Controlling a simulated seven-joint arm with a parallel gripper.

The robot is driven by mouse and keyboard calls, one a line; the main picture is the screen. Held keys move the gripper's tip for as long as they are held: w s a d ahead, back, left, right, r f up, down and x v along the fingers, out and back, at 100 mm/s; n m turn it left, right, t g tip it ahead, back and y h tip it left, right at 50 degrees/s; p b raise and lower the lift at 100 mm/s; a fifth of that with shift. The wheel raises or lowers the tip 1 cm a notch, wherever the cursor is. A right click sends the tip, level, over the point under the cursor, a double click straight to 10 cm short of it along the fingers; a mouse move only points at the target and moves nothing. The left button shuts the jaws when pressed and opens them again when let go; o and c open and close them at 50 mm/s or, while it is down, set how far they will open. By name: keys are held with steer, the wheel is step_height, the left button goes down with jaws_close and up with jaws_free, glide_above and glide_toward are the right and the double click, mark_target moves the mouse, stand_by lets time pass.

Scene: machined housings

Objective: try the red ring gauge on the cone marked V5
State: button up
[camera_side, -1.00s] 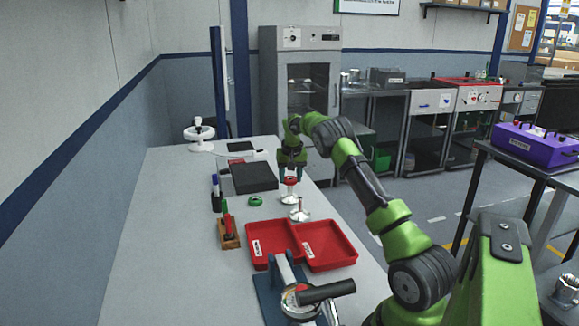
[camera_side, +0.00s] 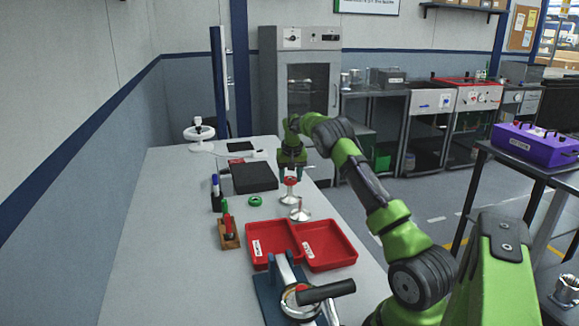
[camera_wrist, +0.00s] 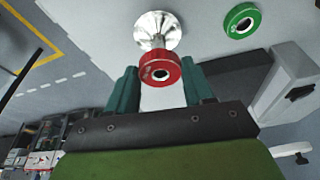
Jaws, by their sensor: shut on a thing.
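The red ring gauge (camera_side: 290,181) is at the top of the farther silver cone (camera_side: 288,196) in the side view. My gripper (camera_side: 291,168) is right above it, pointing down. In the wrist view the red ring (camera_wrist: 160,69) sits between the two dark green fingertips of my gripper (camera_wrist: 160,84), which is shut on it. A silver cone (camera_wrist: 158,28) with a round flared base shows just beyond the ring. Whether the ring touches the cone or hovers over it, I cannot tell. A second silver cone (camera_side: 301,211) stands nearer the side camera. No V5 mark is readable.
A green ring (camera_side: 255,200) lies on the table left of the cones. A black box (camera_side: 253,178) is behind it. Red trays (camera_side: 327,245), a wooden block with coloured plugs (camera_side: 228,236) and a blue-based fixture (camera_side: 270,300) stand nearer the side camera.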

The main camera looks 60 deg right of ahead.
steer(key=shift+r, duration=1.85)
steer(key=shift+r, duration=0.1)
steer(key=shift+r, duration=2.45)
